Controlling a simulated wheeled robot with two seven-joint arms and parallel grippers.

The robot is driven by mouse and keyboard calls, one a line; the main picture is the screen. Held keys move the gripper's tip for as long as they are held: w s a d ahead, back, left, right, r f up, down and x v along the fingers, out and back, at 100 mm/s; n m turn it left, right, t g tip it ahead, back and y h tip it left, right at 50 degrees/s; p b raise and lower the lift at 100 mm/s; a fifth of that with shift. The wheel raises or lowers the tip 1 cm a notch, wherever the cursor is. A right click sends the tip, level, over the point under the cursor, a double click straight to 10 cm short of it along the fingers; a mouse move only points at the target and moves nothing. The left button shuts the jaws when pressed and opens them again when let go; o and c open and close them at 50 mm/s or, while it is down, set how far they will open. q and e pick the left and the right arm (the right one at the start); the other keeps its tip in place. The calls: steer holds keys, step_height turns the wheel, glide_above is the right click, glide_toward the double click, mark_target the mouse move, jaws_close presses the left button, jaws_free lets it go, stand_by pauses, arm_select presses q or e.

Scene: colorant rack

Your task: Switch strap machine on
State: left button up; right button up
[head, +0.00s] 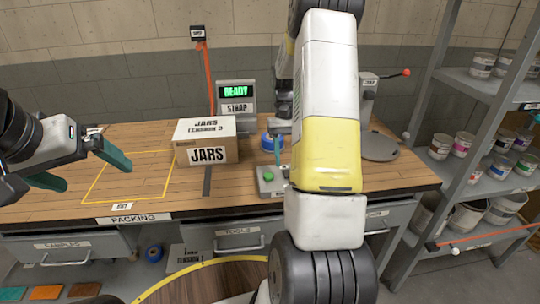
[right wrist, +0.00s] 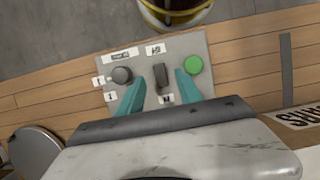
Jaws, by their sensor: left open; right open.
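The strap machine (head: 236,93) stands at the back of the bench in the head view, its lit green display reading READY above a STRAP label. Its grey control panel (right wrist: 205,50) fills the upper middle of the right wrist view, with a dark knob (right wrist: 122,75), a dark lever switch (right wrist: 161,76) and a green button (right wrist: 194,65). My right gripper (right wrist: 160,88) is open over the panel, its teal fingers either side of the lever; contact cannot be told. In the head view my arm hides part of the panel. My left gripper (head: 80,168) is open and empty at the bench's left.
A cardboard JARS box (head: 206,154) sits on the bench left of the panel, beside a dark strip (head: 207,181). A blue round item (head: 266,142) is behind the panel. A yellow outlined area (head: 130,170) is empty. Paint-can shelves (head: 470,175) stand at the right.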

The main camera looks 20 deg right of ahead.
mark_target(285, 171)
steer(key=v, duration=0.4)
stand_by(0.3)
steer(key=s+a+r+n+t, duration=0.1)
steer(key=s+a+r+t, duration=0.55)
steer(key=r, duration=0.75)
steer(key=s+a+r+n+t+y, duration=0.1)
steer(key=s+a+r+n+t, duration=0.1)
steer(key=s+a, duration=0.8)
steer(key=shift+s+a+r+t, duration=0.4)
steer(key=shift+s+r+t, duration=0.3)
steer(key=shift+s, duration=1)
